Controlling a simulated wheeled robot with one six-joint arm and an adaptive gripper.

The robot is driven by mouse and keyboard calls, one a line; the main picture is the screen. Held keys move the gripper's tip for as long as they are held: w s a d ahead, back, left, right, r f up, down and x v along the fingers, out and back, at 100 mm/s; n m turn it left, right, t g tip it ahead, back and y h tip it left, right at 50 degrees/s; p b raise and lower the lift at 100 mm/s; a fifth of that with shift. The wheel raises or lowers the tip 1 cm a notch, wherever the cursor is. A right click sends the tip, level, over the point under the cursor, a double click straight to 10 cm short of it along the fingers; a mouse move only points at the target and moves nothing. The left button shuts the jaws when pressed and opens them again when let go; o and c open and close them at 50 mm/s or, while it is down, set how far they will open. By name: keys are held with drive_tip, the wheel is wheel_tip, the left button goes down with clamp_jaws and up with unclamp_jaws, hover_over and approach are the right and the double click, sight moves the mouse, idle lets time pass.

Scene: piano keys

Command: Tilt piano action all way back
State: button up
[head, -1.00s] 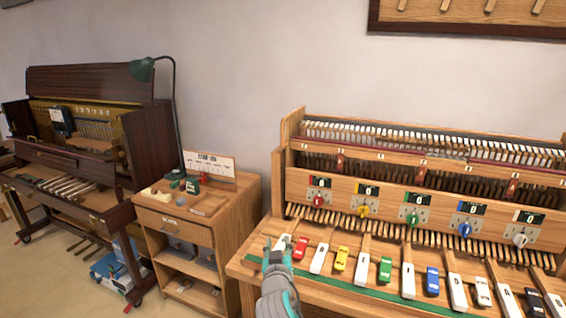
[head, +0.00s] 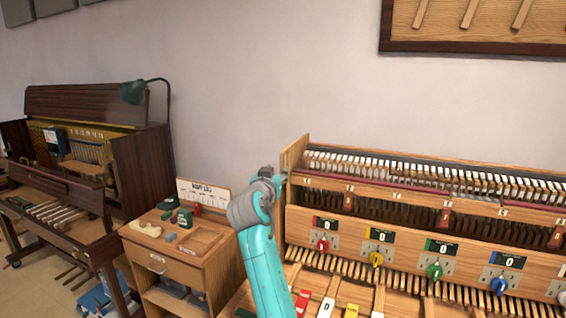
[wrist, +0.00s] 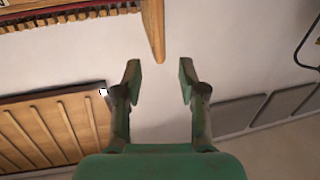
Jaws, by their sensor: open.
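The piano action (head: 430,205) is a wooden frame with rows of hammers, standing at the right in the head view. Its left end post (head: 294,160) rises above the rest. My gripper (head: 276,177) is at the upper left end of the action, close to this post. Its fingers are small and partly hidden by the wrist there. In the wrist view, my gripper (wrist: 160,72) has two green fingers apart with nothing between them. The post (wrist: 153,30) points down toward the gap, and the hammer row (wrist: 70,16) shows at the top left.
Coloured knobs with displays (head: 376,258) line the front panel, above the keys (head: 327,306). A wooden cabinet (head: 165,265) and a dark upright piano (head: 85,165) stand to the left. A framed board (head: 480,22) hangs on the wall. The wall space above the action is clear.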

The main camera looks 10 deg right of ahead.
sight(282, 163)
drive_tip(key=x, duration=0.8)
drive_tip(key=shift+w+d, duration=0.15)
drive_tip(key=shift+w, duration=0.1)
clamp_jaws()
